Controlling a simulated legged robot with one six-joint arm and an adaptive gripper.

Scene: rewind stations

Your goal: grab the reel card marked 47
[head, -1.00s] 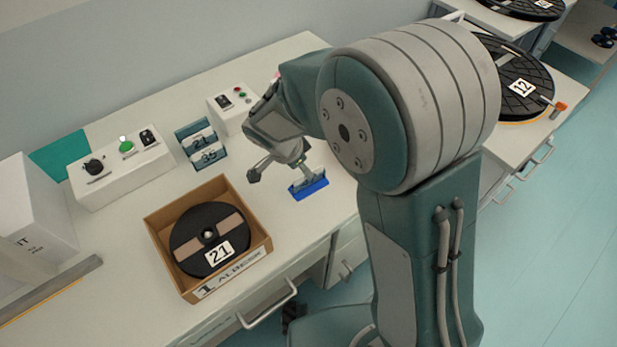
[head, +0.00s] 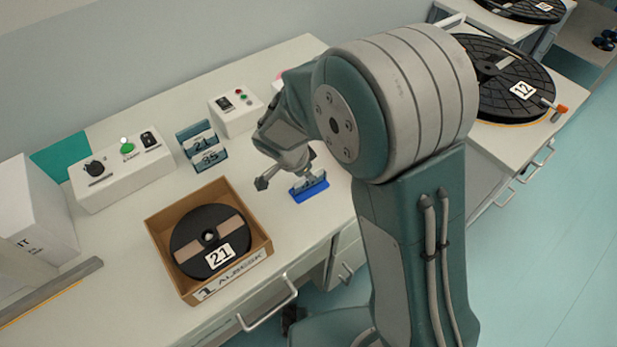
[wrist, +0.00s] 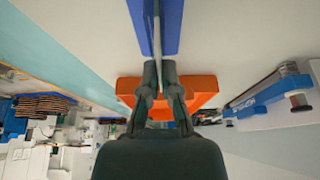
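A small blue stand (head: 311,190) holds a grey-blue reel card (head: 309,181) upright on the bench in the head view. The card's number is not readable here. My gripper (head: 300,165) is at the card's top, partly hidden by my own arm. In the wrist view the blue stand (wrist: 171,25) is at the top and the thin card (wrist: 157,35) shows edge-on. My gripper's fingers (wrist: 160,75) sit close on either side of that edge. I cannot tell whether both press on it. An orange piece (wrist: 203,90) lies behind the fingers.
Cards marked 21 (head: 202,141) and 35 (head: 210,158) stand left of the gripper. A cardboard box (head: 158,247) holds the reel marked 21 (head: 184,218). Control boxes (head: 122,163) line the back. Reel 12 (head: 490,95) is on the right bench.

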